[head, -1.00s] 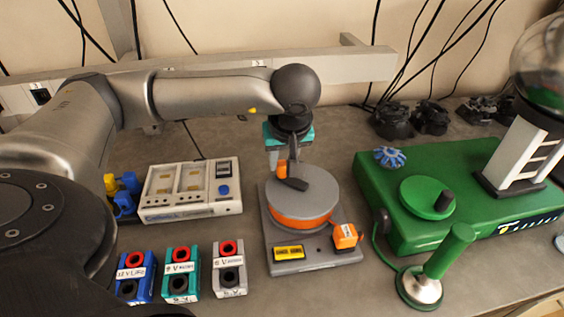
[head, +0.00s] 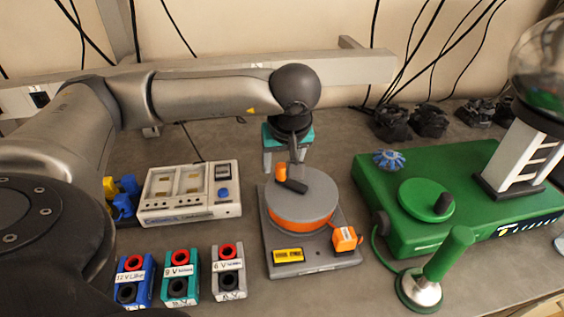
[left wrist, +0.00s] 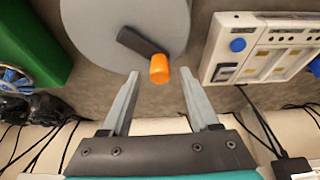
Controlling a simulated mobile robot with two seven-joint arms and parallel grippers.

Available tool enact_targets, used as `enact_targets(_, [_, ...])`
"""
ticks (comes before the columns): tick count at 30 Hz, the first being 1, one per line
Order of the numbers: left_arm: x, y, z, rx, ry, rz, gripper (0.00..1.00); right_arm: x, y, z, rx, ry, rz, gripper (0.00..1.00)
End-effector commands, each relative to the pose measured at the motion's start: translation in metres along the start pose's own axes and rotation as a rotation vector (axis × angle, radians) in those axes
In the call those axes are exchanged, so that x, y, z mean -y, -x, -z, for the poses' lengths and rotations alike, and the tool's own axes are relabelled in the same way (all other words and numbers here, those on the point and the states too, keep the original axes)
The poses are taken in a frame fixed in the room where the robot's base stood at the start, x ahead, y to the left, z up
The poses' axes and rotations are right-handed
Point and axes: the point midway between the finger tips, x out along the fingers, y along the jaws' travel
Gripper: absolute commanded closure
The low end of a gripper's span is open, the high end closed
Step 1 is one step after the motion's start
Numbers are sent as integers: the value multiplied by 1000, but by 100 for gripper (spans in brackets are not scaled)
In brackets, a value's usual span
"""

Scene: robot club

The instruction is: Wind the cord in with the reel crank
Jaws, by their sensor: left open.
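The cord reel (head: 303,203) is a grey disc over an orange drum on a grey base plate (head: 322,262). Its dark crank arm (head: 293,186) ends in an orange knob (head: 281,173) at the back left of the disc. In the left wrist view the orange knob (left wrist: 159,69) stands just beyond the fingertips, between their lines. My left gripper (left wrist: 158,74) is open and empty, with a finger to either side of the knob. In the head view my left gripper (head: 284,165) is above the back of the reel. My right gripper is not in view.
A green machine (head: 430,190) with a disc crank stands at the right, a green-handled tool (head: 440,270) in front of it. A white panel box (head: 190,193) is left of the reel. Blue, teal and grey blocks (head: 228,271) stand at front left.

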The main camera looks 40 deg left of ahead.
Motion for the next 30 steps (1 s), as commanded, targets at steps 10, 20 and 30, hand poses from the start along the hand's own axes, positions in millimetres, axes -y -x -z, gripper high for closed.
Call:
enact_targets(10, [-1,77,1,-4,-2,-7,38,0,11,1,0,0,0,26])
enact_targets(20, [0,138,1,-3,-2,-3,38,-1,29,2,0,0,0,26])
enact_targets(30, [0,146,0,0,-1,0,38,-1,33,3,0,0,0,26])
